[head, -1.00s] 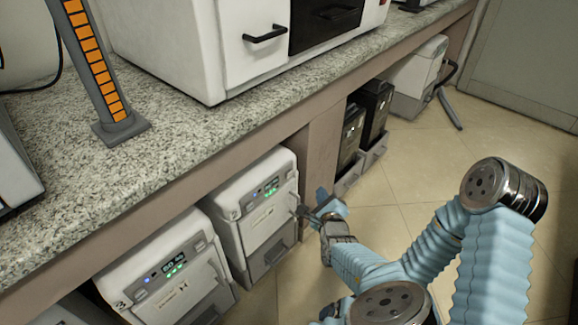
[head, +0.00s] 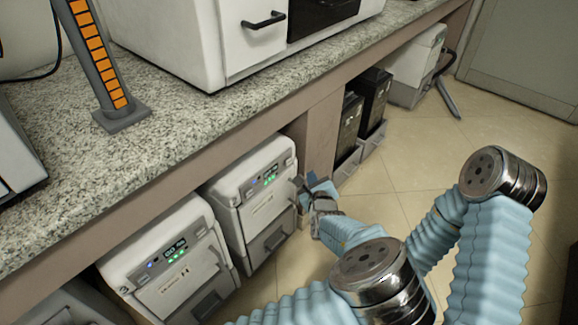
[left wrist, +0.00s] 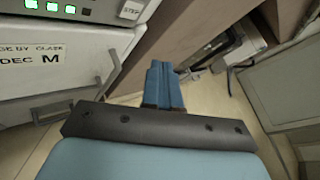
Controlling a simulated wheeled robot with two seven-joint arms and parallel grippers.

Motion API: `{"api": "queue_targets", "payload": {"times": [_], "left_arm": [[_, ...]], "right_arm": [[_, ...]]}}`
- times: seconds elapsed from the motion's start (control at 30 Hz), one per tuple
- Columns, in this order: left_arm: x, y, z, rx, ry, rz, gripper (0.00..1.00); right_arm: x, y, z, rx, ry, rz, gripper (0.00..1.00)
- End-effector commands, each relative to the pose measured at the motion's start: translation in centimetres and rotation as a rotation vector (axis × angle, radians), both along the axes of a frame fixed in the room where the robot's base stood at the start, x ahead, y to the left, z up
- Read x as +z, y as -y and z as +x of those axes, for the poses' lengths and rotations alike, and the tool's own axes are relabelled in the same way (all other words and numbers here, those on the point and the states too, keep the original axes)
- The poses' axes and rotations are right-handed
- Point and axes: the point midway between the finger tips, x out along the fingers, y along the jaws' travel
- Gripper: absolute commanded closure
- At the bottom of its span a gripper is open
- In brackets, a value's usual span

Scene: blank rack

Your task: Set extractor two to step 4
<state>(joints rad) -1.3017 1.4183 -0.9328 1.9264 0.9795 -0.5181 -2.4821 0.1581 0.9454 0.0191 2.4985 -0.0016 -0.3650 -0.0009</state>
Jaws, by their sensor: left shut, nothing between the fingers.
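Two white extractor units stand under the bench in the head view, a nearer one (head: 172,262) and a farther one (head: 248,205). Each has a small display with green lights; their numbers are too small to read surely. My left gripper (head: 301,184) is at the right front edge of the farther unit, shut and empty. In the left wrist view its blue fingers (left wrist: 161,68) are together, pointing up the picture. There a white unit (left wrist: 50,60) with green lights is at left, and a small tab marked STEP (left wrist: 131,10) is just above and left of the fingertips. Contact cannot be told.
The granite bench (head: 180,125) runs above the units, with a post with orange marks (head: 98,60) and a white machine (head: 170,40) on it. A bench panel (head: 322,140) and dark containers (head: 362,110) stand beyond my gripper. Open tiled floor (head: 420,160) lies to the right.

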Motion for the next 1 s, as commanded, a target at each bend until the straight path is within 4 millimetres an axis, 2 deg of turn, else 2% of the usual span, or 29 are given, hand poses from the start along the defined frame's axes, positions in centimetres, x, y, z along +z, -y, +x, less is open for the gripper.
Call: {"api": "queue_targets", "payload": {"times": [0.03, 0.17, 0.4, 1.0], "left_arm": [[-0.6, -0.7, 0.4, 0.004, 0.000, -0.004, 1.00], [-0.6, -2.2, 1.5, 0.004, 0.000, -0.004, 1.00], [0.0, -3.9, 2.8, 0.000, 0.000, 0.000, 1.00], [0.0, -4.3, 3.1, -0.001, 0.001, 0.000, 1.00]], "right_arm": [[-1.1, 0.2, 0.1, -0.004, 0.001, -0.003, 0.06], [-2.3, 0.6, 0.3, -0.011, 0.005, -0.010, 0.06], [-1.9, 0.7, 0.3, -0.011, 0.006, -0.010, 0.06], [-1.9, 0.7, 0.3, -0.011, 0.006, -0.010, 0.06]]}}
